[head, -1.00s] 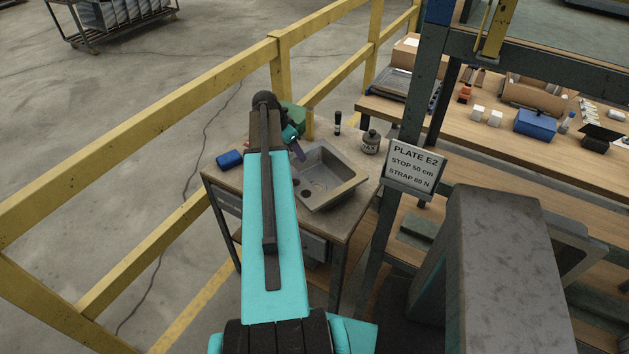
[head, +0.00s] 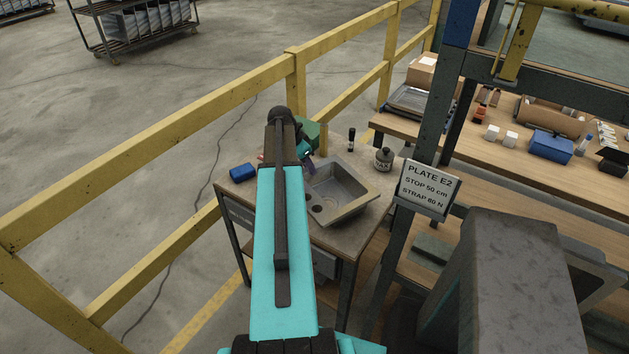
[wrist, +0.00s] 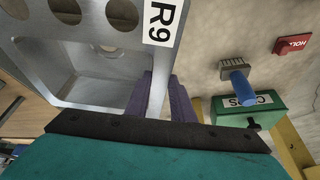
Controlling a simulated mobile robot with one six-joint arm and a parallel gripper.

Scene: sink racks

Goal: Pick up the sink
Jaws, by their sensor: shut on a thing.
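The grey metal sink (head: 352,207) sits at the small worktable's top, its basin facing up and several round holes along one side. I cannot tell whether it touches the table. In the wrist view the sink (wrist: 100,100) fills the upper left, with a white "R9" label on its rim. My gripper (wrist: 160,92) has purple fingers shut on the sink's rim, next to the label. In the head view my gripper (head: 309,166) shows at the sink's left edge, partly hidden by my arm.
The small worktable (head: 240,197) also holds a blue roll (head: 242,172), a dark bottle (head: 383,160), a marker-like tube and a green box (wrist: 245,110). A brush (wrist: 238,82) and red block (wrist: 292,45) lie near. Yellow railing (head: 180,110) and a signed post (head: 430,188) flank it.

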